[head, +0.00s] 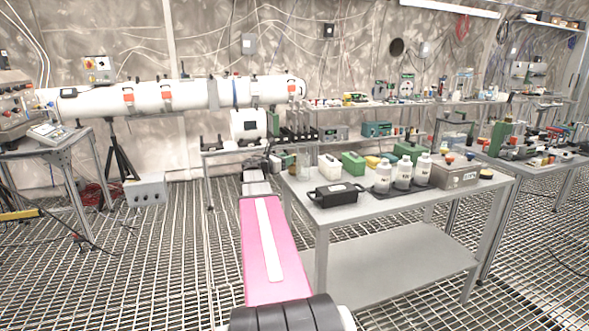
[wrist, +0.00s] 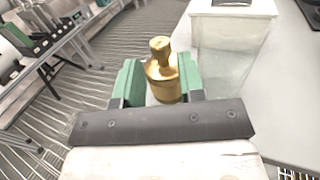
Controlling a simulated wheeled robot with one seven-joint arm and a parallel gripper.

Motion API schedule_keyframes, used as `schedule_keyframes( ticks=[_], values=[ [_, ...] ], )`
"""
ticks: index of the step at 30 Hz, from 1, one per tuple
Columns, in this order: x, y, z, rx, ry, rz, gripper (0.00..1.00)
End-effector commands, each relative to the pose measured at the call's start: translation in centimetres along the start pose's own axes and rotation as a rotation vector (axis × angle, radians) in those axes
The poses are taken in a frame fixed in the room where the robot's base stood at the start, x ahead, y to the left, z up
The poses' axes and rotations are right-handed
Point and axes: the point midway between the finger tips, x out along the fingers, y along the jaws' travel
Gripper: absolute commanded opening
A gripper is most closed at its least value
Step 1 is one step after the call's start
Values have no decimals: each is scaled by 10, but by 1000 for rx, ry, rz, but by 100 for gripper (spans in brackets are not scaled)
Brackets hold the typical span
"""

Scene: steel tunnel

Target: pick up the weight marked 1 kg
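A brass weight (wrist: 162,78) with a knob on top stands upright between the green fingers of my gripper (wrist: 160,88) in the wrist view. The fingers touch it on both sides, and my gripper looks shut on it. I can read no mark on it. The dark gripper bar hides its lower part, so I cannot tell if it rests on the table. In the head view my gripper (head: 268,163) is at the left end of the grey table (head: 400,208). The weight is too small there to make out clearly.
A clear glass container (wrist: 228,50) stands close to the right of the weight. Farther right on the table are a black case (head: 336,194), white bottles (head: 403,173) on a dark tray, a green canister (head: 353,163) and a metal box (head: 455,173). Grated floor lies left of the table.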

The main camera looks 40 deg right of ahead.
Motion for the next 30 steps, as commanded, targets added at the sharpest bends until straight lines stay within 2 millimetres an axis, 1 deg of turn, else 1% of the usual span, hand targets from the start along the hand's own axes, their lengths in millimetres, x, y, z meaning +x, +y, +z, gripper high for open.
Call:
schedule_keyframes(
  ticks=[10,13,18,19,20,21,22,30],
  values=[
    [44,0,2,0,1,0,36],
    [49,0,2,1,1,0,36],
    [48,-1,3,1,1,1,36],
    [48,-1,3,1,1,1,30],
    [48,-1,3,1,1,1,20],
    [48,-1,3,1,1,1,7],
    [48,-1,3,1,1,1,0],
    [48,-1,2,1,1,1,0]
  ],
)
